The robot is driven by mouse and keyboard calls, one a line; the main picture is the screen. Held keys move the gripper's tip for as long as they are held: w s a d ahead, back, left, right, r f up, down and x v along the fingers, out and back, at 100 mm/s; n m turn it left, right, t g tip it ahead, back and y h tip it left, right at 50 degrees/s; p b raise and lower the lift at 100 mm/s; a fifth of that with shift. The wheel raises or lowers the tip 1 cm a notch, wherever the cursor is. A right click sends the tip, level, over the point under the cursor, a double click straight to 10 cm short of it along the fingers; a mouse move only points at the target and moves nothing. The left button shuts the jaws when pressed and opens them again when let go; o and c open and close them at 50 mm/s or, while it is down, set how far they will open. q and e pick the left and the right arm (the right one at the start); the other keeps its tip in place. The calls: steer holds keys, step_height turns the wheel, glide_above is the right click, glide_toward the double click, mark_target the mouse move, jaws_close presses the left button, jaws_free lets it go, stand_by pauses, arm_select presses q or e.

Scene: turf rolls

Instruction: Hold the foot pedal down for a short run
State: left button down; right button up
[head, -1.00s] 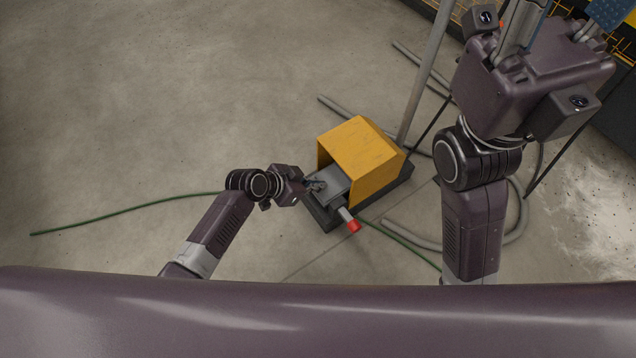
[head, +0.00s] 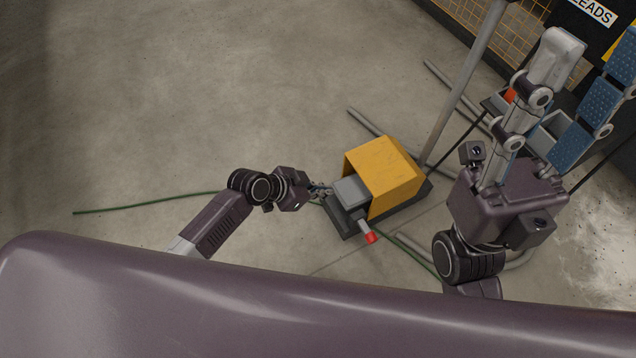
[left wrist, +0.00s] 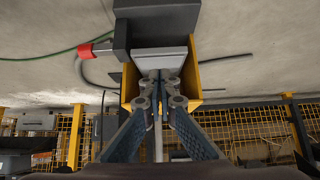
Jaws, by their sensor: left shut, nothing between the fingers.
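The foot pedal is a grey plate (head: 350,191) at the open mouth of a yellow hood (head: 384,166), on a dark base (head: 345,226). My left gripper (head: 320,190) is shut and empty, just left of the plate's near edge. In the left wrist view the closed fingertips (left wrist: 160,76) point at the grey plate (left wrist: 160,58) between the yellow hood walls. I cannot tell whether they touch it. My right gripper (head: 592,55) is raised at the upper right with its fingers apart and nothing visibly held.
A red-tipped stub (head: 370,238) sticks out beside the pedal. A green cable (head: 140,204) runs over the floor. A grey post (head: 465,80) stands behind the hood, with loose grey pipes (head: 375,128) near it. Yellow mesh fencing (head: 490,32) is at the back.

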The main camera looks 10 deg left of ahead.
arm_select(q)
steer(key=v, duration=0.2)
steer(key=shift+s+a+r+p, duration=0.15)
steer(key=shift+a+r+p, duration=0.1)
steer(key=shift+p, duration=0.1)
steer(key=shift+d, duration=0.1)
